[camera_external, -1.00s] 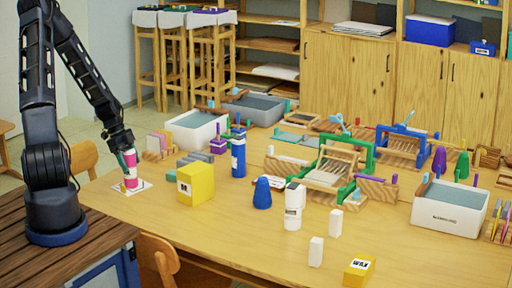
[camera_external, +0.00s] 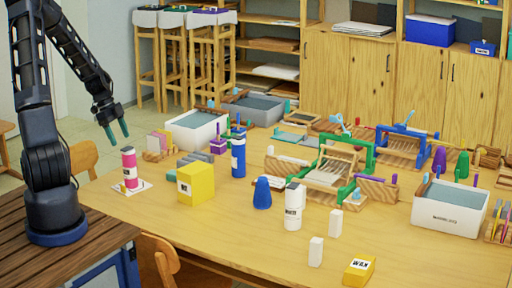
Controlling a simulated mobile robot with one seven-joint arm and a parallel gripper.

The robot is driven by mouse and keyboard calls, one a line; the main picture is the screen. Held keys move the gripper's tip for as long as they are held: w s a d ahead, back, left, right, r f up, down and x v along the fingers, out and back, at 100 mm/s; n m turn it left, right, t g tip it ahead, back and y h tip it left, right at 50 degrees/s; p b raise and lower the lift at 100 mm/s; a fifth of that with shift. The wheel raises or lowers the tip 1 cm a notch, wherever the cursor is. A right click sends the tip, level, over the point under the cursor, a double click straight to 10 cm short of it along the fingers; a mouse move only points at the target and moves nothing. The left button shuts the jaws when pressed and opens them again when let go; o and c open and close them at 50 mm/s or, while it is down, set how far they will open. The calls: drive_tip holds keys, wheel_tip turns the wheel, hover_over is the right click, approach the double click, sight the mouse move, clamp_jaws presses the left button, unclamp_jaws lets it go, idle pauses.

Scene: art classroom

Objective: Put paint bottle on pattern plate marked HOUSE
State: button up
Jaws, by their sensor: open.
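A pink paint bottle (camera_external: 130,168) with a dark top and a white label band stands upright at the left end of the table. It stands on a flat white plate (camera_external: 144,185), whose marking is too small to read. My gripper (camera_external: 118,131) is open and empty, above and slightly left of the bottle, clear of it. Its two teal fingertips point down.
A yellow box (camera_external: 196,183), a blue bottle (camera_external: 238,153) and a white bottle (camera_external: 293,206) stand to the right on the table (camera_external: 225,225). Grey blocks (camera_external: 194,158) and a white tub (camera_external: 196,130) are behind. The table's front left is clear.

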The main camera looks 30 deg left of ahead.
drive_tip(key=s+d+r+n+y, duration=0.3)
drive_tip(key=s+d+r+n, duration=0.15)
drive_tip(key=d+r, duration=0.4)
drive_tip(key=s+d+r+n+y, duration=0.2)
drive_tip(key=s+d+r+n, duration=0.3)
drive_tip(key=r, duration=0.6)
drive_tip(key=s+d+r+n+t, duration=0.1)
drive_tip(key=s+d+r+n, duration=0.2)
drive_tip(key=s, duration=0.5)
drive_tip(key=s+d+r+n+t, duration=0.2)
drive_tip(key=s+r, duration=0.3)
drive_tip(key=s, duration=0.3)
drive_tip(key=shift+d+r+n+t+h, duration=0.15)
drive_tip(key=shift+d+n+t+h, duration=0.2)
drive_tip(key=shift+n, duration=0.3)
